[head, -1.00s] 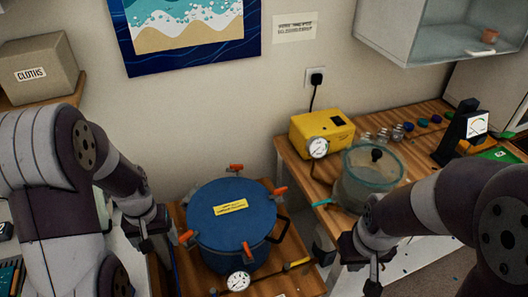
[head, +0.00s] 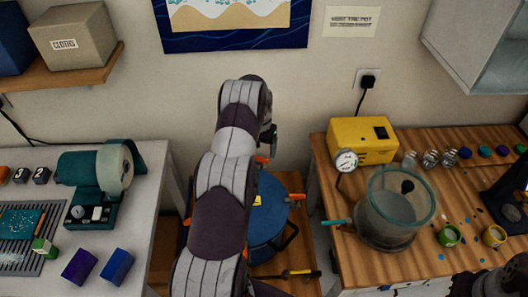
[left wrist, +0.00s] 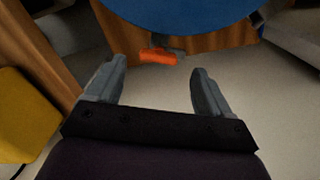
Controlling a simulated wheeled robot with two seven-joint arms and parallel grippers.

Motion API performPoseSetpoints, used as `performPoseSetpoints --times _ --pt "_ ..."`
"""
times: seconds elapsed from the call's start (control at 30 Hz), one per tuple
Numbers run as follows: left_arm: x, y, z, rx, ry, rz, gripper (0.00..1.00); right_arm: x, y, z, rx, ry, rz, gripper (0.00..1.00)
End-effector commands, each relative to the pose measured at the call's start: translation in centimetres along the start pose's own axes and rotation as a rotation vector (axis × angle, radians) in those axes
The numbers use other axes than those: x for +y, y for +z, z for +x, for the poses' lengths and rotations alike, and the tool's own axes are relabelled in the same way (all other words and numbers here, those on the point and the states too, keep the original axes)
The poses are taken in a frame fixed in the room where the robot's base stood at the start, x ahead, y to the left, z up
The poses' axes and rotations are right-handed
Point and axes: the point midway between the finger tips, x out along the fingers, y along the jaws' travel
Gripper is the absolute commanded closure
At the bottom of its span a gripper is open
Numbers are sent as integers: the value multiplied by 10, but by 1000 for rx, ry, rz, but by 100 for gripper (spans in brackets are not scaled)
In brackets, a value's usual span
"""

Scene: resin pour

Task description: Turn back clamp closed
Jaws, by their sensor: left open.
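The blue pressure pot (head: 272,222) stands on a wooden stand, largely hidden behind my left arm. The orange handle of the back clamp (head: 262,159) shows at the pot's far side. In the left wrist view, that orange handle (left wrist: 158,56) lies below the blue lid's edge (left wrist: 185,14), ahead of and between the fingertips, not touching them. My left gripper (head: 272,140) is behind the pot near the clamp; its fingers (left wrist: 157,78) are open and empty. An orange clamp (head: 296,197) shows at the pot's right. My right gripper (head: 464,285) is partly cut off at the bottom right.
A yellow pump (head: 362,140) with a gauge and a clear chamber (head: 396,205) stand on the right bench. A green machine (head: 92,172) and coloured blocks are on the left bench. The wall is close behind the pot.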

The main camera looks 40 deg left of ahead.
Motion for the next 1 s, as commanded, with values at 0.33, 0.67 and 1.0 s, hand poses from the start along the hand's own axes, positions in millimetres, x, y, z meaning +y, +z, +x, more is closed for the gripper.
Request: performPoseSetpoints --times 0.33,0.67,1.0 --pt "0 0 38 1 0 0 19 0 -2 -14 0 0 0 100" --pt "0 0 39 2 0 0 52 0 -1 -13 -1 0 0 100" --pt "0 0 40 2 0 -14 75 0 -1 -10 0 0 0 100"
